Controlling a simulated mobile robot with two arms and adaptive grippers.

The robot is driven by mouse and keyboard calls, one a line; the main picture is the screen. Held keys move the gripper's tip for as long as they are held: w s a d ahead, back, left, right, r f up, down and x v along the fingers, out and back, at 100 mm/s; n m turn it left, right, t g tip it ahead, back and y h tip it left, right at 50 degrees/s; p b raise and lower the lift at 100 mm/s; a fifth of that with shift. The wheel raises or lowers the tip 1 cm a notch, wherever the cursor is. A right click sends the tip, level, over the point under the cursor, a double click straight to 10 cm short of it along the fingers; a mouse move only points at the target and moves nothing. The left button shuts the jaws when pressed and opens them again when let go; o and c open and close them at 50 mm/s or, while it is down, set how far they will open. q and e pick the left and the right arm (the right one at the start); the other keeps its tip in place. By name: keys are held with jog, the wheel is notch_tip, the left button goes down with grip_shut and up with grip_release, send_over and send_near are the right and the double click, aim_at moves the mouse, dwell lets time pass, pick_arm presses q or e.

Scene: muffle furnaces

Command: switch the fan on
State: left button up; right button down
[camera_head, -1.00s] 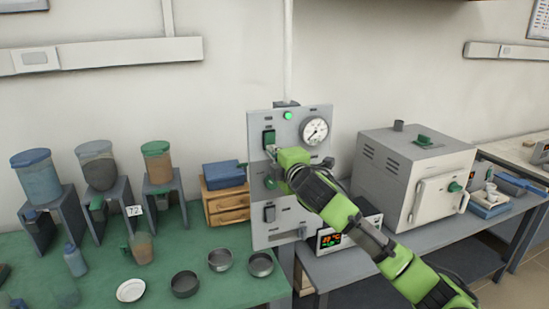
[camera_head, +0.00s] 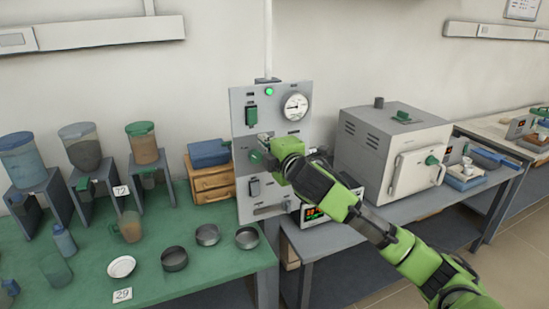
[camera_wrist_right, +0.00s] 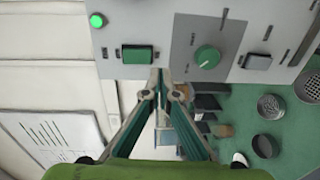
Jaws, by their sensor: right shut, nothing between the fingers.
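A grey control panel (camera_head: 238,203) stands upright at the green table's right end. It carries a lit green lamp (camera_head: 269,91), a green rocker switch (camera_head: 251,116), a round gauge (camera_head: 295,106), a green knob (camera_head: 256,156) and a lower grey switch (camera_head: 254,187). My right gripper (camera_head: 264,138) is in front of the panel, between rocker and knob. In the right wrist view its shut, empty fingertips (camera_wrist_right: 160,82) sit just below the green rocker (camera_wrist_right: 138,54) and left of the knob (camera_wrist_right: 207,57). Contact cannot be told. No fan is identifiable. My left gripper is out of view.
The green table (camera_head: 205,285) left of the panel holds hoppers on stands, dishes and a wooden drawer box (camera_head: 211,181). A grey furnace (camera_head: 375,150) stands on the bench to the right, beside a small display unit (camera_head: 311,213). My right arm crosses in front of that bench.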

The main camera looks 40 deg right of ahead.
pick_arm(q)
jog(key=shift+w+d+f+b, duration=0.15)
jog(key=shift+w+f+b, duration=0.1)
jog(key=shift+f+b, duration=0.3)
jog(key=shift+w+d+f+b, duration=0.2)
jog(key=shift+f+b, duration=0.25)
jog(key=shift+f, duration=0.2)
pick_arm(e)
jog(key=v, duration=0.6)
jog(key=shift+s+f, duration=0.35)
jog(key=shift+f, duration=0.05)
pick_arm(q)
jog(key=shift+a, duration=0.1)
pick_arm(e)
jog(key=shift+a, duration=0.2)
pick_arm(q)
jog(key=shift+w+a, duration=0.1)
